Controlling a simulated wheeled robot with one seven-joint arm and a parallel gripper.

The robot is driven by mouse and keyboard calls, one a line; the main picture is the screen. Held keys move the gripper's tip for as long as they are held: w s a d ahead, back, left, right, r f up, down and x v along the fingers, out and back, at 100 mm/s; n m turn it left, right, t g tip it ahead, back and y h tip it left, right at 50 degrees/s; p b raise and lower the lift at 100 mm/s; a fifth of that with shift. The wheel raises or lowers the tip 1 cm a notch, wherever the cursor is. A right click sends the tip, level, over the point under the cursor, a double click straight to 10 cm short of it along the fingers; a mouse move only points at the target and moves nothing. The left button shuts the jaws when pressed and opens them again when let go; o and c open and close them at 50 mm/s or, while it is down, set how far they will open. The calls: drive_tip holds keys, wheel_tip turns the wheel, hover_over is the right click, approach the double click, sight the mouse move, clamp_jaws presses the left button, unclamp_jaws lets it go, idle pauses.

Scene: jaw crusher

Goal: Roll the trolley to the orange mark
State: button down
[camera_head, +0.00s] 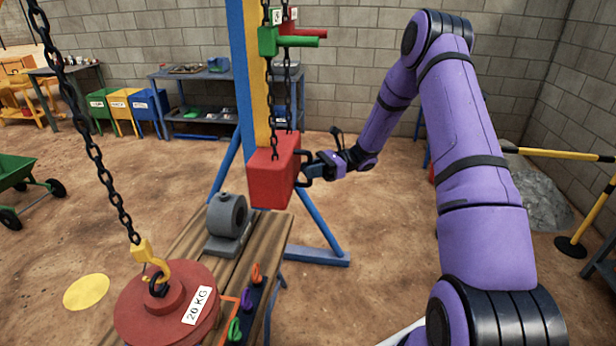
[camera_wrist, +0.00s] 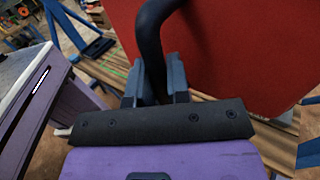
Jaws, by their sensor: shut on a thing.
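My gripper (camera_head: 308,172) is shut on the handle from the right. In the wrist view the fingers (camera_wrist: 156,88) close around the black handle (camera_wrist: 150,35), beside the red face (camera_wrist: 230,45). No clear orange mark on the beam (camera_head: 252,80) shows; a thin orange outline (camera_head: 237,299) is on the bench, partly hidden by the weight.
A red 20 KG weight (camera_head: 165,305) is on a yellow hook and chain at lower left, by the wooden bench (camera_head: 255,235). A grey bearing block (camera_head: 228,220) stands on the bench. Blue stand legs (camera_head: 318,255) are below the box.

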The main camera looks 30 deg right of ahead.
drive_tip(key=shift+w+d, duration=0.15)
drive_tip(key=shift+w, duration=0.05)
drive_tip(key=c, duration=1.1)
unclamp_jaws()
drive_tip(key=shift+d, duration=0.1)
drive_tip(key=d, duration=1)
drive_tip(key=shift+s+d, duration=0.2)
drive_tip(key=shift+d, duration=0.1)
